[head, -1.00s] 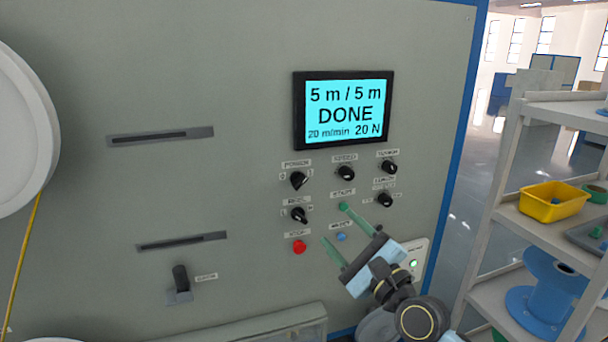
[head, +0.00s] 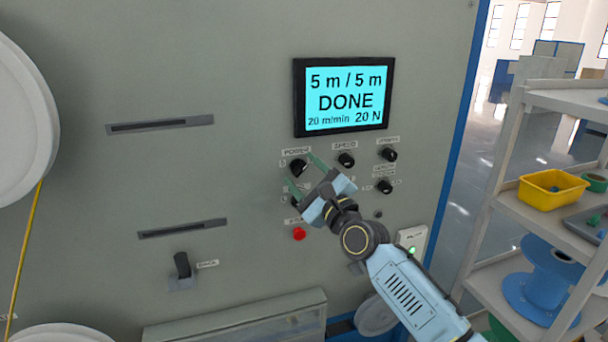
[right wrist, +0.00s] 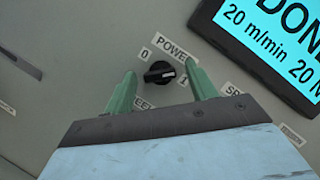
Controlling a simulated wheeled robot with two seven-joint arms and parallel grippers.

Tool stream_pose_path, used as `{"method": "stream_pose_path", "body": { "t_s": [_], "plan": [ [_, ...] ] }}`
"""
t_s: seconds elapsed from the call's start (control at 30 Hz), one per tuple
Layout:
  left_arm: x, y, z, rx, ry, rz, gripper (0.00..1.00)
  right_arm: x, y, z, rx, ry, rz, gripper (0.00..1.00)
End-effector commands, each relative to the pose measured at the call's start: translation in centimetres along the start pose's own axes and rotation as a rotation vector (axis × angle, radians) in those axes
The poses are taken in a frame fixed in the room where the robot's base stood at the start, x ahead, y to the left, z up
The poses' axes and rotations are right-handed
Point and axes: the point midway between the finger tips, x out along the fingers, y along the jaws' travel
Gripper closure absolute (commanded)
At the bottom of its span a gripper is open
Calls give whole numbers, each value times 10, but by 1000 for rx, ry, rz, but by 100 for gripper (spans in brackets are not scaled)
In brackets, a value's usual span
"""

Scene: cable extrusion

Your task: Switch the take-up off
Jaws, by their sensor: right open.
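The black POWER knob (head: 298,168) is on the grey machine panel, below the screen (head: 345,95) that reads 5 m / 5 m, DONE. The right wrist view shows the knob (right wrist: 159,72) with its light mark on the side of the 1. My right gripper (head: 302,172) is open, its green fingers on either side of the knob. In the right wrist view the fingertips (right wrist: 160,68) flank it with gaps visible; I cannot tell how near they are to the panel. The REEL knob just below is mostly hidden by the gripper. My left gripper is not in view.
Beside and below are the SPEED knob (head: 346,160), two more knobs at right and a red button (head: 299,234). A lever switch (head: 182,265) sits lower left. A shelf rack (head: 500,200) with a yellow bin (head: 553,187) stands at the right.

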Motion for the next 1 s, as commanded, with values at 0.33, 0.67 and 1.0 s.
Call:
{"method": "stream_pose_path", "body": {
  "t_s": [0.33,0.67,1.0],
  "plan": [
    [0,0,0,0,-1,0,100,3,0,0,0,0,0,44],
    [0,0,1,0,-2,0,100,3,0,0,0,0,0,86],
    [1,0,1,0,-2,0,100,3,-1,0,-40,-1,16,88]
  ]
}}
